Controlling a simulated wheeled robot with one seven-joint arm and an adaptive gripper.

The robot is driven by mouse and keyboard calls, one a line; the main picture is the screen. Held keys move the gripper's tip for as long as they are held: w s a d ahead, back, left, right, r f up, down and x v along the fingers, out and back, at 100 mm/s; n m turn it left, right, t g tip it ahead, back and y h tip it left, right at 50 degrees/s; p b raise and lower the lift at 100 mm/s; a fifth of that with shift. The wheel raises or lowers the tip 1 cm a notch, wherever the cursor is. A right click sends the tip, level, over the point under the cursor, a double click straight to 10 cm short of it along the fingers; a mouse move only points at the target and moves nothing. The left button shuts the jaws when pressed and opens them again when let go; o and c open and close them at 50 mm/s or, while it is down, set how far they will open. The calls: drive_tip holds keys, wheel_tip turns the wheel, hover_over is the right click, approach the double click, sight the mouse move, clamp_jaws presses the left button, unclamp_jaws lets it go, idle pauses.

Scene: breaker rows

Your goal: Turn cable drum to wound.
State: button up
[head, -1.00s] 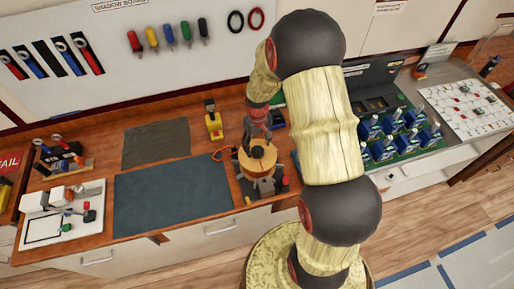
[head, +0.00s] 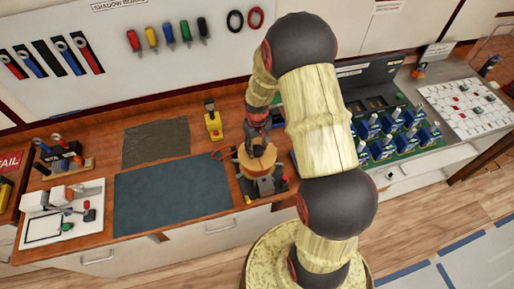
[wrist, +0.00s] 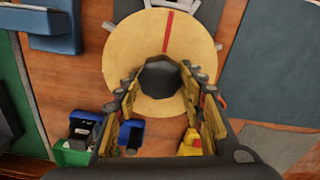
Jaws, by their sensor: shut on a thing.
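The cable drum (head: 257,160) is a round, light-wood disc on a dark base (head: 263,187) at the middle front of the bench. In the wrist view the drum (wrist: 148,46) fills the upper middle, with a red line (wrist: 168,32) running from near its centre to the far rim. A dark round knob (wrist: 160,76) stands at its centre. My gripper (wrist: 161,84) is over the drum and shut on the knob, one finger on each side. In the head view my gripper (head: 254,142) partly hides the drum's far side.
A yellow tool (head: 214,124) stands behind and left of the drum. A blue-grey mat (head: 172,194) lies to its left. Blue breakers on a green board (head: 385,150) stand to the right. The wrist view shows a green bin (wrist: 73,153) and a blue bin (wrist: 131,134).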

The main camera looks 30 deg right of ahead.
clamp_jaws()
drive_tip(key=shift+m, duration=0.3)
idle(0.3)
